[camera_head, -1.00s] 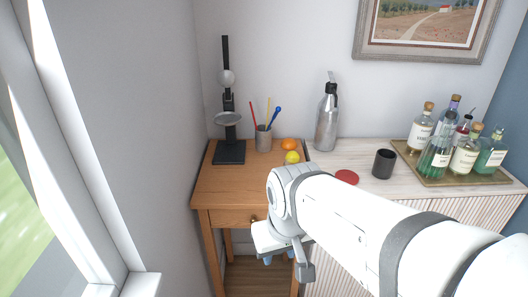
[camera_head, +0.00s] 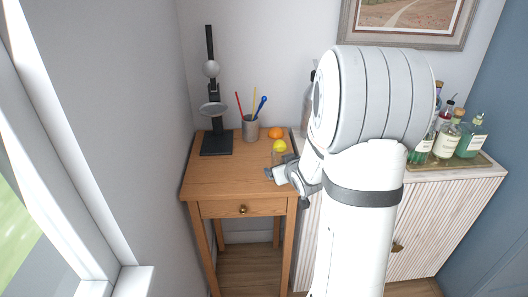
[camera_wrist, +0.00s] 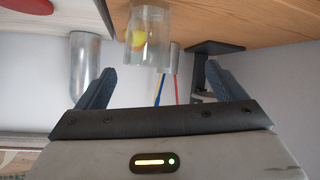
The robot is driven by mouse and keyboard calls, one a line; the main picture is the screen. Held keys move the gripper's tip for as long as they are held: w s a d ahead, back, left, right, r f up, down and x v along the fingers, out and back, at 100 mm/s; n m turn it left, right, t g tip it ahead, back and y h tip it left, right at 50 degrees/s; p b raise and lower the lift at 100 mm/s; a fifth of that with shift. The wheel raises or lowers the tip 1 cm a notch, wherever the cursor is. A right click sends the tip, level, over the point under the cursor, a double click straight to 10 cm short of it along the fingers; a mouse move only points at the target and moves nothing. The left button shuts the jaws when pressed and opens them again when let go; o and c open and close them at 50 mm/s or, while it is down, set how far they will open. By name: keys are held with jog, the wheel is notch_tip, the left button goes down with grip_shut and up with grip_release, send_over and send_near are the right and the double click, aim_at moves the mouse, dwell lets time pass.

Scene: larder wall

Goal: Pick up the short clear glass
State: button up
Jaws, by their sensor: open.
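The short clear glass (camera_wrist: 152,40) stands on the wooden table, which appears upside down in the wrist view. A yellow lemon (camera_wrist: 137,40) shows through its wall. In the head view the glass is hard to make out, in front of the lemon (camera_head: 280,146) and close to my gripper (camera_head: 280,170). In the wrist view my gripper (camera_wrist: 160,72) is open, with one dark blue finger on either side of the picture. The glass is ahead of and between the fingertips, with clear gaps at both sides. Nothing is held.
A metal bottle (camera_wrist: 85,60) stands left of the glass in the wrist view. A pencil cup (camera_head: 250,129), an orange (camera_head: 275,132) and a black stand (camera_head: 216,143) are on the wooden table (camera_head: 212,180). Bottles (camera_head: 446,142) stand on a tray at right.

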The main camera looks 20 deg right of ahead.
aim_at(281, 160)
jog(key=d+f+t+y, duration=0.1)
jog(key=w+d+f+t+y, duration=0.1)
jog(key=f+t, duration=0.1)
jog(key=w+d+f+t+y, duration=0.1)
jog(key=shift+d+f+n, duration=0.25)
jog(key=shift+d+n, duration=0.15)
jog(key=shift+s+d+f+t+y+p, duration=0.3)
jog(key=shift+s+t+y+p, duration=0.1)
jog(key=shift+t+y, duration=0.45)
jog(key=w+p, duration=0.1)
jog(key=w, duration=0.1)
jog(key=w+a, duration=0.1)
jog(key=w, duration=0.2)
jog(key=w+p, duration=0.1)
jog(key=w, duration=0.1)
jog(key=shift+w+a+r+p, duration=0.25)
jog(key=shift+p, duration=0.05)
jog(key=shift+c, duration=0.2)
jog(key=c, duration=1.2)
